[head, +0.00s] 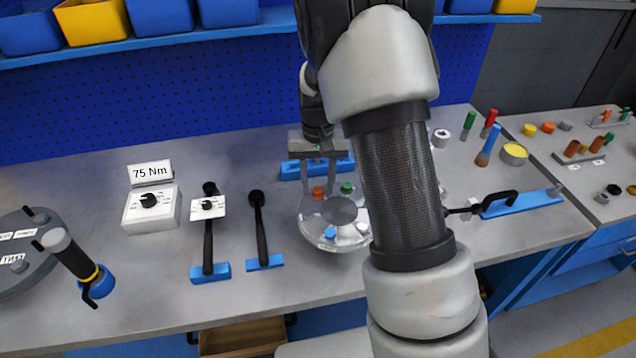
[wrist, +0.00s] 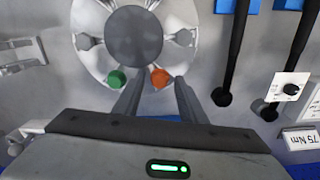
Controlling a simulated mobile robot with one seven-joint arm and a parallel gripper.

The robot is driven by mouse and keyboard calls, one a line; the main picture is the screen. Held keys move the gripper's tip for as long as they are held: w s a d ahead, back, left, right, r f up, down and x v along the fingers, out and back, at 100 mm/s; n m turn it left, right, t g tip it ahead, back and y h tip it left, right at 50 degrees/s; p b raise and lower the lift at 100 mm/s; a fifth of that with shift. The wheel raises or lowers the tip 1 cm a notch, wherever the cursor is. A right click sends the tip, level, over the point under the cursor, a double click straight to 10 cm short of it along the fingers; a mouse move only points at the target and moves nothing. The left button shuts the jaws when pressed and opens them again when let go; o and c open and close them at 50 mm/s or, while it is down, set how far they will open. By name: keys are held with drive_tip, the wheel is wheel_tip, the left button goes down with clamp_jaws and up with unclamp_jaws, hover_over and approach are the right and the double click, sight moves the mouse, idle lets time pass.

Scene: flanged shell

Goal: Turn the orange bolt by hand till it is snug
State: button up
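The orange bolt (head: 318,193) stands on the back part of the round pale flanged shell (head: 316,230), which has a grey disc at its centre. In the head view my gripper (head: 321,182) is just behind and above the orange bolt. I cannot tell whether a finger touches it. A green bolt (wrist: 116,78) stands beside it, outside the left finger. My arm hides the flange's right side.
A blue bolt (head: 331,233) is at the flange's front. Two black-handled wrenches (head: 208,240) rest in blue holders to the left, with a 75 Nm dial box (head: 152,207). Loose coloured parts (head: 490,140) stand to the right.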

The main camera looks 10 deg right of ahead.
clamp_jaws()
idle(0.3)
drive_tip(key=m+p, duration=0.1)
drive_tip(key=m, duration=0.2)
drive_tip(key=shift+r+m, duration=0.1)
drive_tip(key=shift+m, duration=0.3)
drive_tip(key=m+p, duration=0.1)
drive_tip(key=m, duration=0.2)
drive_tip(key=shift+w+a+m, duration=0.1)
drive_tip(key=shift+m, duration=0.3)
drive_tip(key=m+p, duration=0.2)
drive_tip(key=m, duration=0.2)
drive_tip(key=shift+w+r, duration=0.1)
drive_tip(key=shift+w, duration=0.05)
drive_tip(key=shift+w+m+p, duration=0.1)
drive_tip(key=shift+m+p, duration=0.85)
drive_tip(key=shift+m, duration=1.15)
